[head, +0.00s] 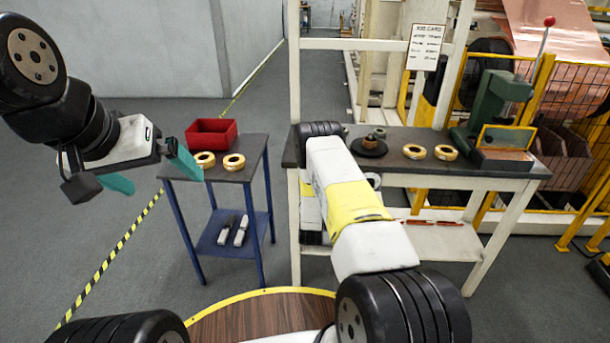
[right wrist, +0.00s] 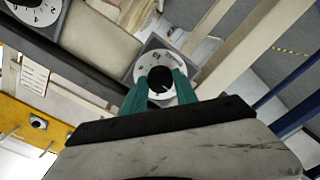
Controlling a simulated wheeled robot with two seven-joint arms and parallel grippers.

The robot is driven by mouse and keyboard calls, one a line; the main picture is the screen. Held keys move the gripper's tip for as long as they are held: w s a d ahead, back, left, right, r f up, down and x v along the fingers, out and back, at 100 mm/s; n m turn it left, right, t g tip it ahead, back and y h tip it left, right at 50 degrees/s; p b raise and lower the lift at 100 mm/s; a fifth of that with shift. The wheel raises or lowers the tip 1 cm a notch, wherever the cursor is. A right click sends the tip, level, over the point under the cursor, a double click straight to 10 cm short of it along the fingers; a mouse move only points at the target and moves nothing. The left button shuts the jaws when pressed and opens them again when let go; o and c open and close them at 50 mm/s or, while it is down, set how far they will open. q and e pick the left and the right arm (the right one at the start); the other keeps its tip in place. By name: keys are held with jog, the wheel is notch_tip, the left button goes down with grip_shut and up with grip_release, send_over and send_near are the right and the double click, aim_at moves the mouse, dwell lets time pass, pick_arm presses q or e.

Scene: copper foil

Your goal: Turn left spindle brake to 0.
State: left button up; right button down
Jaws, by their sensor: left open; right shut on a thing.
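In the right wrist view, my right gripper (right wrist: 163,84) has its teal fingers on either side of a black knob (right wrist: 160,74), shut on it. The knob sits on a round white dial (right wrist: 146,64) with dark marks on a grey square plate. The fingers hide part of the dial, and the pointer's reading is not clear. A second, similar dial (right wrist: 36,10) is cut off at the upper left. I cannot read a label saying which is the left brake. In the head view my arm hides the dials. My left gripper (head: 150,172) is open and empty, left of the blue table.
A small blue-legged table (head: 228,170) holds a red bin (head: 211,132) and gold rings. The dark-topped workbench (head: 400,155) carries more rings, a black disc and a green machine (head: 490,105). A printed card (head: 426,46) hangs above. Floor at the left is clear.

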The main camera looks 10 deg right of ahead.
jog(key=n, duration=1)
jog(key=shift+r+n, duration=0.1)
jog(key=shift+n, duration=0.3)
dwell(0.3)
jog(key=c, duration=1)
grip_release()
jog(key=shift+o, duration=0.2)
jog(key=v, duration=0.7)
jog(key=shift+s, duration=0.4)
